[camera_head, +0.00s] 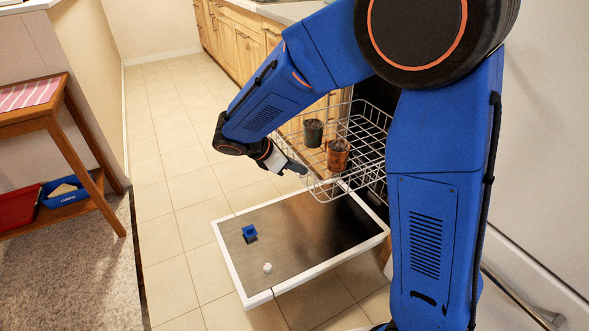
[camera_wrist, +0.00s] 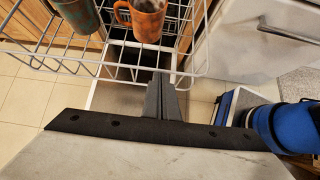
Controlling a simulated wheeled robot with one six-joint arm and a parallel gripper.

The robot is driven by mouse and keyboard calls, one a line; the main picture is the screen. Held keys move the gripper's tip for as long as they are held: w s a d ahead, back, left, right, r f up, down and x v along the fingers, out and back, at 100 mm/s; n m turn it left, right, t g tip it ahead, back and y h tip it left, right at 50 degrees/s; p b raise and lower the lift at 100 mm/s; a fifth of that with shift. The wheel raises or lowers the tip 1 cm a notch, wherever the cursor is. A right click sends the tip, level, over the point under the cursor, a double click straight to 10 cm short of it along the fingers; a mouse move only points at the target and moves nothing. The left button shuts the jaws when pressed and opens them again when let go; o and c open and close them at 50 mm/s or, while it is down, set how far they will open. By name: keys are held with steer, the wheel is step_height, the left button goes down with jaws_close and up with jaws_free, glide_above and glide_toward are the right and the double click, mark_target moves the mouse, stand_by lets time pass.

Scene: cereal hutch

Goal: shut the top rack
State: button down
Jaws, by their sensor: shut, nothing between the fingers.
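The top rack (camera_head: 345,126) is a white wire basket, pulled out over the open dishwasher door (camera_head: 290,245). It also shows in the wrist view (camera_wrist: 150,52). A dark green cup (camera_head: 313,132) and an orange-brown mug (camera_head: 338,154) stand in it; the mug (camera_wrist: 146,18) and the green cup (camera_wrist: 80,16) also show in the wrist view. My gripper (camera_head: 301,168) is shut and empty at the rack's front left edge. In the wrist view my fingers (camera_wrist: 162,82) are together, close to the rack's front wires. I cannot tell whether they touch. My arm hides part of the rack's back.
The door lies lowered with a blue item (camera_head: 249,232) and a white knob-like piece (camera_head: 267,268) on it. Wooden cabinets (camera_head: 240,40) line the back. A small wooden table (camera_head: 50,125) with red and blue bins stands at left. The tiled floor (camera_head: 165,190) between is clear.

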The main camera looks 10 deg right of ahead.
steer(key=w+d, duration=0.4)
steer(key=d, duration=1)
steer(key=w+d, duration=0.5)
steer(key=d, duration=0.9)
steer(key=w+d, duration=0.5)
steer(key=d, duration=1)
steer(key=shift+d+r, duration=0.1)
steer(key=shift+d, duration=0.1)
